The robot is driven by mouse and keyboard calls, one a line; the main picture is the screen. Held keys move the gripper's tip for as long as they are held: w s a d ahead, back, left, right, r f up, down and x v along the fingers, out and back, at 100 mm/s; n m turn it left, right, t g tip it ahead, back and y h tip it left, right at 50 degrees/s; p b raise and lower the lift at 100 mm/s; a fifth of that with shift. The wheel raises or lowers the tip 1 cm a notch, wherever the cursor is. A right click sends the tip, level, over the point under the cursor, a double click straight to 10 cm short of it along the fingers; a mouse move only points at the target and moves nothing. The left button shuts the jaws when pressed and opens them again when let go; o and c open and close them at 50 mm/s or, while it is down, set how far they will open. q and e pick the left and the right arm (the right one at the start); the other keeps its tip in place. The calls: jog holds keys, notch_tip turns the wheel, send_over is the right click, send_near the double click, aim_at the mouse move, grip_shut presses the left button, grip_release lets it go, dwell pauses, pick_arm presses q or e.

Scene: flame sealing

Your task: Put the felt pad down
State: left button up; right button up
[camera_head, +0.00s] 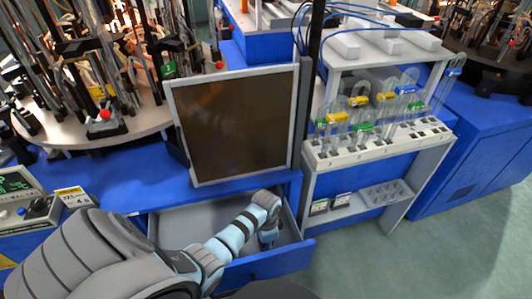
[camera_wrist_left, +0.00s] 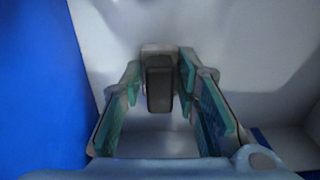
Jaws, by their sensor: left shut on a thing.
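My left gripper (camera_head: 268,240) reaches down into the open drawer (camera_head: 185,223) under the blue workbench. In the left wrist view its two green-lined fingers (camera_wrist_left: 160,82) point at the drawer's pale interior (camera_wrist_left: 240,40). They are shut on a small dark grey block, the felt pad (camera_wrist_left: 159,88), which sits between the fingertips. The pad is hidden in the head view. I cannot tell whether it touches the drawer floor. My right gripper is not in view.
A framed dark panel (camera_head: 236,125) stands on the bench above the drawer. The blue drawer front (camera_head: 270,264) closes off the near side. A white rack (camera_head: 385,140) with several glass tubes and coloured clips stands right. The drawer's left part is clear.

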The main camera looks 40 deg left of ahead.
pick_arm(q)
jog(key=o, duration=1.1)
jog(key=shift+o, duration=0.2)
jog(key=shift+f+b, duration=0.3)
jog(key=shift+b, duration=0.35)
notch_tip(320, 180, up, 15)
jog(key=p, duration=0.6)
jog(key=shift+w, duration=0.15)
jog(key=shift+a, duration=0.1)
